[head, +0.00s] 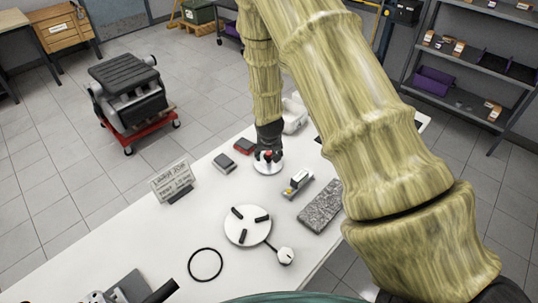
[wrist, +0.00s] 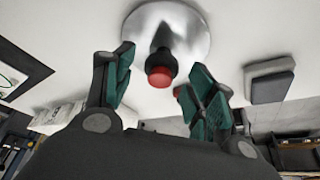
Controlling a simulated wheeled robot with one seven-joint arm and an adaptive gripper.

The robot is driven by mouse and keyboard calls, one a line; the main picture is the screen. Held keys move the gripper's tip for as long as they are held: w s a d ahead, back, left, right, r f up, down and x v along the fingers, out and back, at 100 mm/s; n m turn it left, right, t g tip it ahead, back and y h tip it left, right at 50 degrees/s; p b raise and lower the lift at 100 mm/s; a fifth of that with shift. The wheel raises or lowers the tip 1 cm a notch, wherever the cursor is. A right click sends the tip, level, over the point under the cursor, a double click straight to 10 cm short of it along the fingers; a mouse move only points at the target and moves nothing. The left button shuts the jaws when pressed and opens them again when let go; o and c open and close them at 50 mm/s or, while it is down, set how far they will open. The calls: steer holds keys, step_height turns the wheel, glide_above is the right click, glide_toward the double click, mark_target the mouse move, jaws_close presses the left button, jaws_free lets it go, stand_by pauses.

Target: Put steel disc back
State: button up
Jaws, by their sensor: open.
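A shiny steel disc (wrist: 188,28) with a black knob (wrist: 163,60) and red tip shows at the top of the wrist view. In the head view the steel disc (head: 268,169) lies flat on the white table, under my gripper (head: 268,155). My gripper is open. In the wrist view its green-padded fingers (wrist: 158,82) stand on either side of the knob, with gaps visible. A round white plate (head: 240,228) with three black bars lies nearer on the table.
A black ring (head: 205,265), a small round dial (head: 285,256), a grey rough slab (head: 321,205) and a sign (head: 172,180) share the table (head: 140,240). Small grey (head: 224,162) and red (head: 244,146) blocks lie left of the disc. An engine on a red stand (head: 150,128) is beyond.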

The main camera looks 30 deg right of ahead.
steer(key=b+v, duration=0.3)
steer(key=v, duration=0.7)
steer(key=shift+r, duration=0.25)
steer(key=shift+s+a, duration=0.15)
